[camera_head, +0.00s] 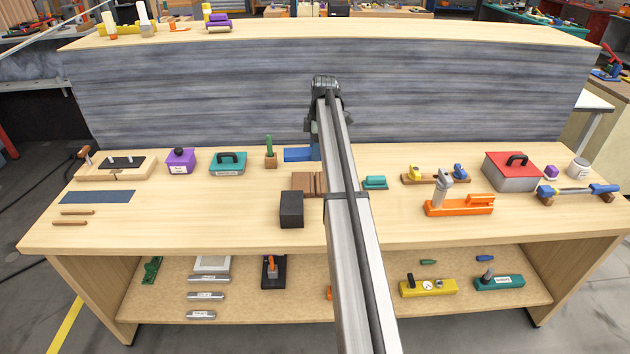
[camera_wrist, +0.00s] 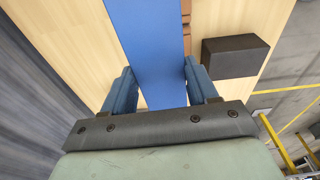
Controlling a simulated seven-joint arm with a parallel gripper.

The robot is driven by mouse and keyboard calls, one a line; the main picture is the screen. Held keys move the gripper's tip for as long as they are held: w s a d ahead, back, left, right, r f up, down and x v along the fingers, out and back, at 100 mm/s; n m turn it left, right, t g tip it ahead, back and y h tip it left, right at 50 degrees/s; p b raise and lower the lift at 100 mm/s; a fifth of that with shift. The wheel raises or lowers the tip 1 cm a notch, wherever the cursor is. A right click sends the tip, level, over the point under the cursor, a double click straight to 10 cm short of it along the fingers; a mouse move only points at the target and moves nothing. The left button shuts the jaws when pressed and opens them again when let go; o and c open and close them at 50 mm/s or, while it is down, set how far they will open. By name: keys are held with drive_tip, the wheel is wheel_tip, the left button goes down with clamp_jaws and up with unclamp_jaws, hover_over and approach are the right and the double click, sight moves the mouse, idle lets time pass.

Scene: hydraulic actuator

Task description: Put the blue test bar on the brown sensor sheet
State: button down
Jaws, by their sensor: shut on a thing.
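The blue test bar (camera_head: 299,154) shows in the head view near the back of the tabletop, left of my arm. In the wrist view the bar (camera_wrist: 150,45) runs between the two blue fingers of my gripper (camera_wrist: 157,75), which is shut on it. I cannot tell how high the bar is above the table. In the head view my arm hides most of the gripper and part of the bar. The brown sensor sheet (camera_head: 303,181) lies in front of the bar, partly hidden by my arm; a brown strip of it (camera_wrist: 187,22) shows beside the bar in the wrist view.
A black block (camera_head: 291,209) stands just in front of the brown sheet, and it also shows in the wrist view (camera_wrist: 234,56). A green-topped peg block (camera_head: 270,155) is left of the bar. A teal part (camera_head: 375,182) lies right of my arm. A grey backboard (camera_head: 200,95) rises behind.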

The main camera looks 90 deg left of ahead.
drive_tip(key=shift+f, duration=0.15)
drive_tip(key=shift+a+f, duration=0.1)
drive_tip(key=shift+f, duration=4.6)
drive_tip(key=shift+f, duration=0.1)
drive_tip(key=shift+c, duration=1.5)
unclamp_jaws()
drive_tip(key=shift+f, duration=0.15)
drive_tip(key=r, duration=0.4)
drive_tip(key=w+r, duration=0.1)
drive_tip(key=r, duration=0.7)
drive_tip(key=shift+w+r, duration=0.15)
drive_tip(key=shift+w, duration=0.05)
